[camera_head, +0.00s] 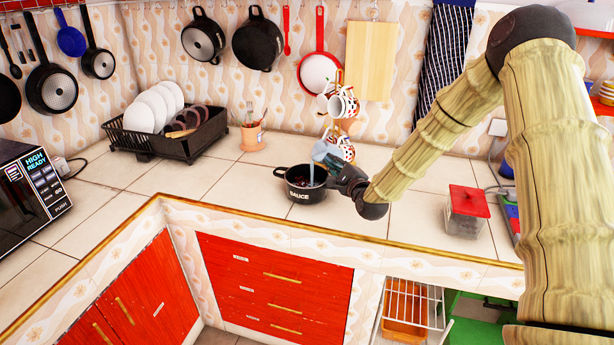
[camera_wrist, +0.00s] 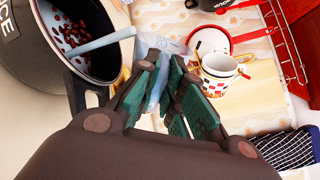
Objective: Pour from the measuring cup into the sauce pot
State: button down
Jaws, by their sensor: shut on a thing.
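The black sauce pot (camera_head: 308,193), marked SAUCE, stands upright on the tiled counter. In the wrist view the pot (camera_wrist: 22,62) fills the upper left, with dark red bits and pale liquid inside. My gripper (camera_head: 341,168) is just above and right of the pot. In the wrist view its green-padded fingers (camera_wrist: 172,92) are shut on the translucent, bluish measuring cup (camera_wrist: 158,92), which the fingers partly hide. The cup (camera_head: 325,151) is tilted over the pot. A pale blue streak, looking like a liquid stream, runs from it down into the pot.
A mug tree with patterned mugs (camera_head: 343,103) stands close behind my gripper. A utensil holder (camera_head: 252,137) and a dish rack (camera_head: 167,143) are to the left. A red-lidded container (camera_head: 466,212) is to the right. The counter front of the pot is clear.

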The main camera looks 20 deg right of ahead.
jog(key=shift+a+f+n, duration=0.15)
jog(key=shift+f+n, duration=0.25)
jog(key=shift+n, duration=0.3)
dwell(0.3)
jog(key=shift+a+r+n, duration=0.2)
jog(key=shift+r+n, duration=0.1)
jog(key=shift+n, duration=0.5)
dwell(0.4)
jog(key=shift+s+a+f+n, duration=0.1)
jog(key=shift+a+f+n, duration=0.45)
jog(key=shift+a+n, duration=0.3)
dwell(0.4)
jog(key=shift+a+r+n+b, duration=0.15)
jog(key=shift+n+b, duration=0.2)
jog(key=shift+n, duration=0.2)
dwell(1.3)
jog(key=shift+m, duration=0.4)
